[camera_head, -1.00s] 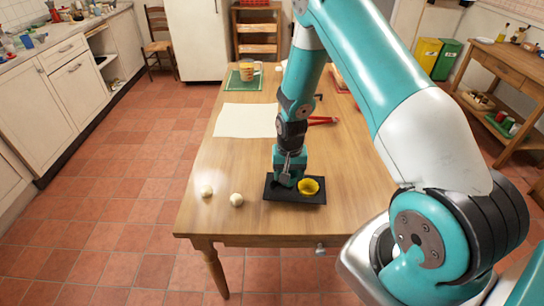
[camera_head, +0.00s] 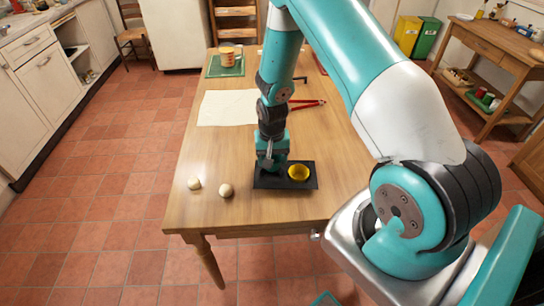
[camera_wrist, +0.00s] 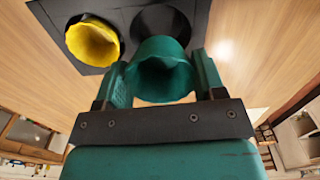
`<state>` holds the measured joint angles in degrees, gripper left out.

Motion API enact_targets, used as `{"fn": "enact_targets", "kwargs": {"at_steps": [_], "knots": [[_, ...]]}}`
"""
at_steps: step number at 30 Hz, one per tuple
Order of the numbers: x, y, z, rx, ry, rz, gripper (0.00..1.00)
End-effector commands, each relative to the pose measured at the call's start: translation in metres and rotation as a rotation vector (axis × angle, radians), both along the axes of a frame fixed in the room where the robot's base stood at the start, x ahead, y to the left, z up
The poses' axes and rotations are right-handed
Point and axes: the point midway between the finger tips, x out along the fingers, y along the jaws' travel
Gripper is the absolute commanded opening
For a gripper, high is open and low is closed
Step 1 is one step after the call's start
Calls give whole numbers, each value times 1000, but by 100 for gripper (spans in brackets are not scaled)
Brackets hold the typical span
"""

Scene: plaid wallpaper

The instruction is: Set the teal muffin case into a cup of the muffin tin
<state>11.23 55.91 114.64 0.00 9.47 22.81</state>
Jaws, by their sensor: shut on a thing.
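The teal muffin case (camera_wrist: 160,75) is between the two fingers of my gripper (camera_wrist: 162,85) in the wrist view, with its open mouth showing. My gripper is shut on it. The black muffin tin (camera_head: 283,186) lies near the front edge of the table. One of its cups holds a yellow case (camera_head: 299,173), which also shows in the wrist view (camera_wrist: 92,43). In the head view my gripper (camera_head: 269,165) is over the tin's left cup and hides it. In the wrist view the teal case overlaps this dark cup; I cannot tell how high above it.
Two pale round things, one left (camera_head: 194,184) and one nearer the tin (camera_head: 226,190), lie on the wooden table (camera_head: 300,217). Behind are a pale sheet (camera_head: 227,108), red-handled tool (camera_head: 308,104) and a mug (camera_head: 231,57) on a green mat. The table's front right is bare.

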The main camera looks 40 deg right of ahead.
Motion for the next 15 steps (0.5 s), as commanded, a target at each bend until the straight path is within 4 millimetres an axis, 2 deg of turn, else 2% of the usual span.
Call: {"fn": "enact_targets", "kwargs": {"at_steps": [1, 15], "knots": [[0, 0, -8, 0, 0, 0, 38], [0, 0, -46, -1, -1, 0, 38]]}}
